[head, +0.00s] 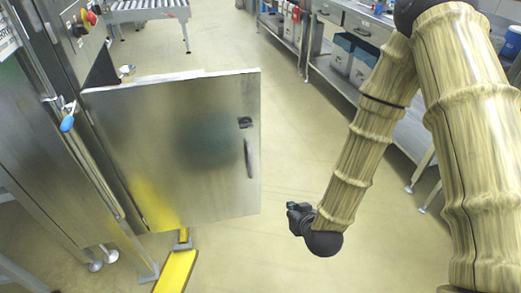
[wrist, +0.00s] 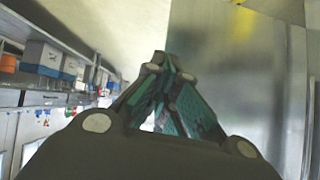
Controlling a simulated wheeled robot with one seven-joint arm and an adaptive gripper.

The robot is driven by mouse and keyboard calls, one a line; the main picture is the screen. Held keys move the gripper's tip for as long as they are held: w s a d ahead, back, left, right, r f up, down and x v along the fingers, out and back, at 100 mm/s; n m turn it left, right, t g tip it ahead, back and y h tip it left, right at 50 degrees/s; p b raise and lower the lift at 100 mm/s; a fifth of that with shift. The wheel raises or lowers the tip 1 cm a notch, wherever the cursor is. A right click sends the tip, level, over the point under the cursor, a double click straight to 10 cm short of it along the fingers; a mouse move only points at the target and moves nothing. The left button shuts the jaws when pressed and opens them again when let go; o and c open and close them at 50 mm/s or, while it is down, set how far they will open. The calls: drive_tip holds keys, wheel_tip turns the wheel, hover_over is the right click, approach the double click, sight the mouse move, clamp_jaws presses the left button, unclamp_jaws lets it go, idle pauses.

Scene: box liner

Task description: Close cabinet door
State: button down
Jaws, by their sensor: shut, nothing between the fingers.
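The cabinet door (head: 180,150) is a flat steel panel in the head view. It stands open, swung out from the steel cabinet (head: 50,160) at the left. A dark latch and a slim handle (head: 248,157) sit near its right edge. My gripper (head: 294,212) is low and to the right of the door, apart from it in the head view, and its fingers show only small there. In the wrist view my gripper (wrist: 172,65) has its fingers together and empty. The door's steel surface (wrist: 235,75) fills the right of that view, beyond the fingers.
A yellow rail (head: 176,272) lies on the floor below the door. A steel bench with bins (head: 362,66) runs along the right. A roller conveyor (head: 148,10) stands at the back. The floor between door and bench is clear.

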drive_tip(key=w+a+r+t+b, duration=0.4)
drive_tip(key=w+b, duration=0.3)
drive_tip(key=t+y+b, duration=0.1)
drive_tip(key=t+b, duration=0.3)
drive_tip(key=b, duration=0.3)
approach(259, 130)
drive_tip(key=shift+n, duration=0.4)
drive_tip(key=w+b, duration=0.1)
drive_tip(key=w, duration=0.2)
drive_tip(key=w+a+b, duration=0.1)
drive_tip(key=w, duration=0.3)
drive_tip(key=shift+a, duration=0.25)
